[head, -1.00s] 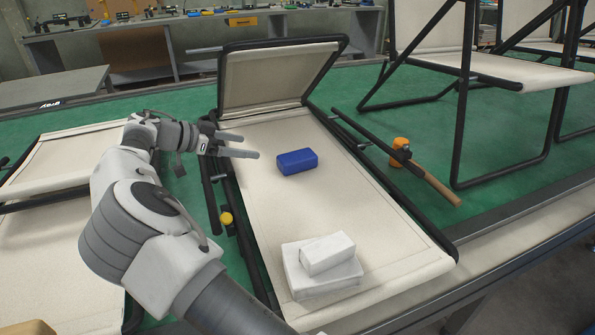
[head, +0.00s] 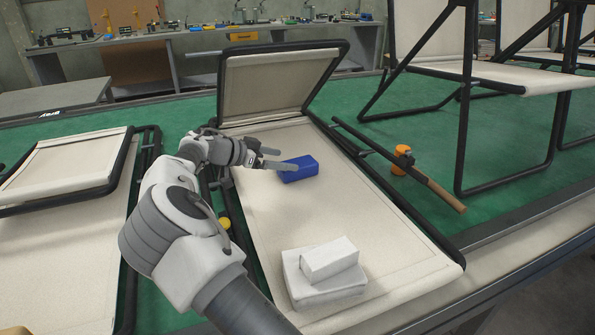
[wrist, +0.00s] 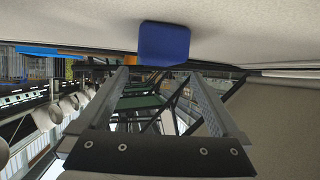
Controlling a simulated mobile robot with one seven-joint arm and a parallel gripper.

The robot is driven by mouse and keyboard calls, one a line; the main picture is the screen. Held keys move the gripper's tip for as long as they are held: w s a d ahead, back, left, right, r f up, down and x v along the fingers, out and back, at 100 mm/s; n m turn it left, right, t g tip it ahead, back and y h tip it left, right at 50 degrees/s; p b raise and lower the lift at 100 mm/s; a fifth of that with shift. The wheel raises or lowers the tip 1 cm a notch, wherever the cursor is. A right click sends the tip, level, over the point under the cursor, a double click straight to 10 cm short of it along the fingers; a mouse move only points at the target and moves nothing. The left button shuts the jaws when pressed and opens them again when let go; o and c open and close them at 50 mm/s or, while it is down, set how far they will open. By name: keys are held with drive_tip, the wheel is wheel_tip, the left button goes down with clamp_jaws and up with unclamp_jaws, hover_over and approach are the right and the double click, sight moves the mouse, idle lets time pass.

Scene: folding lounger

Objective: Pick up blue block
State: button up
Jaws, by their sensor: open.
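The blue block (head: 300,169) lies on the cream fabric of the folding lounger (head: 335,205), below its raised backrest. My gripper (head: 281,160) comes in from the left, and its fingers reach to the block's left end in the head view. One finger overlaps the block's left edge there; I cannot tell whether it touches. In the wrist view, the blue block (wrist: 164,44) shows beyond and above my open gripper (wrist: 161,75). Nothing is between the fingers.
White blocks (head: 325,273) are stacked at the lounger's near end. Another lounger (head: 60,230) is at left. The fabric right of the block is clear.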

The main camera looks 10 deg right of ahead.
sight(297, 162)
drive_tip(key=x, duration=0.2)
drive_tip(key=b+x, duration=0.1)
drive_tip(key=x, duration=0.1)
drive_tip(key=shift+s+d+f, duration=0.1)
drive_tip(key=shift+d+f, duration=0.15)
drive_tip(key=shift+d, duration=0.05)
drive_tip(key=c, duration=1.3)
drive_tip(key=shift+o, duration=0.2)
drive_tip(key=shift+r, duration=0.1)
